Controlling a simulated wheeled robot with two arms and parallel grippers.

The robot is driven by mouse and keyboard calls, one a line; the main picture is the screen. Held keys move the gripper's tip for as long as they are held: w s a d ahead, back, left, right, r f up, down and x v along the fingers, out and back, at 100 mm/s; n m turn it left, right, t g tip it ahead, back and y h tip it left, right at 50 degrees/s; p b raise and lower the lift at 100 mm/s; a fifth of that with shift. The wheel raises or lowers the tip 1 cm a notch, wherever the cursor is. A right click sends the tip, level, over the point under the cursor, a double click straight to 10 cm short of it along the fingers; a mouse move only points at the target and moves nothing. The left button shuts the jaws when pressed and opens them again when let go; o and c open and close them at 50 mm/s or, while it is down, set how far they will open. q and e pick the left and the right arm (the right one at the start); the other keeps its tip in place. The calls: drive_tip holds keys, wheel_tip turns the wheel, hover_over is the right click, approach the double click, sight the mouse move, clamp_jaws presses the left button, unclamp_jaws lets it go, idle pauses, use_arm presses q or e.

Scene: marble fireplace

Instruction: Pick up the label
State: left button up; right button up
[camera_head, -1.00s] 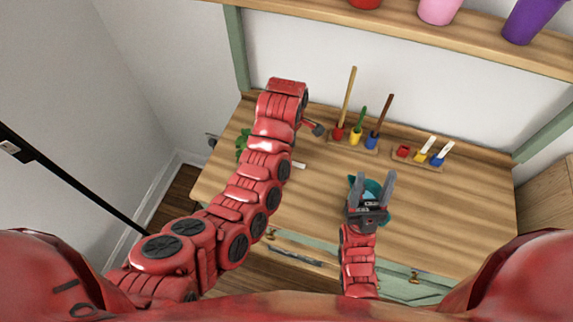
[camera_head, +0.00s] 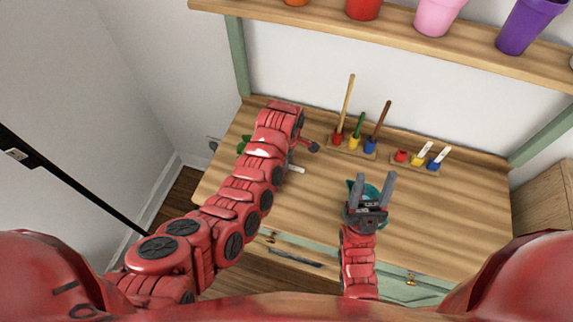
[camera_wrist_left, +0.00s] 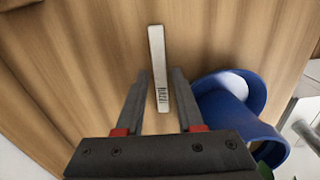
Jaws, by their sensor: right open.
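The label is a thin white strip (camera_wrist_left: 158,62) with small dark print at its near end. It lies on the wooden worktop in the left wrist view. My left gripper (camera_wrist_left: 160,74) is open, with its two fingers on either side of the label's near part; I see no contact. In the head view a small white piece, likely the label (camera_head: 296,169), shows just right of my left arm, and that arm hides most of the left gripper. My right gripper (camera_head: 375,182) is open and empty over the worktop, in front of a teal object (camera_head: 352,187).
Small holders with long-handled tools (camera_head: 355,148) and short white-handled ones (camera_head: 415,162) stand at the back. Green leaves (camera_head: 243,144) show left of my arm. The worktop's right side (camera_head: 460,210) is clear.

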use_arm(q)
clamp_jaws()
drive_tip(key=shift+r, duration=0.1)
